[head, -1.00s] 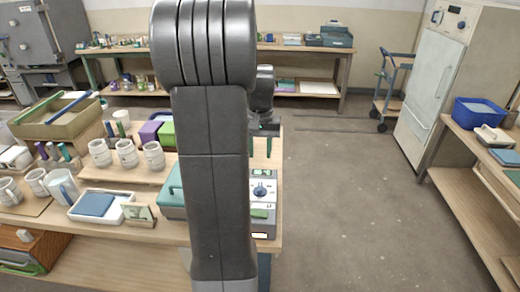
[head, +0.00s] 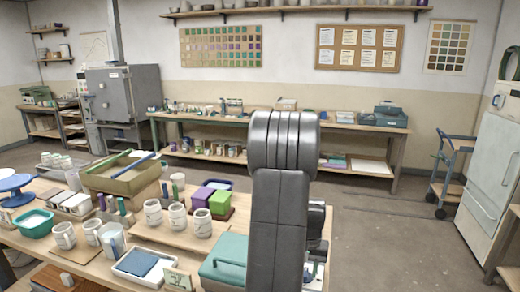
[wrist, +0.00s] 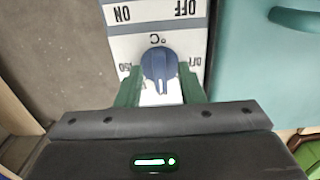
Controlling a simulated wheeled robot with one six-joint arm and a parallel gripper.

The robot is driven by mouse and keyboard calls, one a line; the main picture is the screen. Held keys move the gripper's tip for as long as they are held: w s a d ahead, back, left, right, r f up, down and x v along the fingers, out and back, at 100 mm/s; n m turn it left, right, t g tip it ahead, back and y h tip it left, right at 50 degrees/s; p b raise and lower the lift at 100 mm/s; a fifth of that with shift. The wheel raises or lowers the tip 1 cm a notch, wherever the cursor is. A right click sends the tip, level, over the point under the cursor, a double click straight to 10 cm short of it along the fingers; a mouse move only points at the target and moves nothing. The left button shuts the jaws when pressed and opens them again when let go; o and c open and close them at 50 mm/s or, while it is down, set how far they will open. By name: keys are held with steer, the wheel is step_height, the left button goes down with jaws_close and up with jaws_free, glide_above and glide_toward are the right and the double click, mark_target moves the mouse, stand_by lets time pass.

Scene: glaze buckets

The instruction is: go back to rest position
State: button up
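My gripper (wrist: 160,92) shows in the wrist view with its two green fingers apart and nothing held between them. A blue-grey dial knob (wrist: 160,68) on a white control panel (wrist: 120,48) appears just beyond and between the fingertips; I cannot tell the exact gap. The panel has upside-down ON, OFF and °C markings. In the head view my own dark arm stands upright in front of the bench and hides the gripper and most of the panel.
A teal box (head: 223,262) stands right beside the panel. The wooden bench (head: 60,247) holds white cups (head: 178,217), a green and a purple container (head: 219,202) and a tray (head: 150,264). Floor (head: 385,245) is clear to the right, before a blue trolley (head: 452,175).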

steer(key=shift+n, duration=0.5)
steer(key=shift+f, duration=0.1)
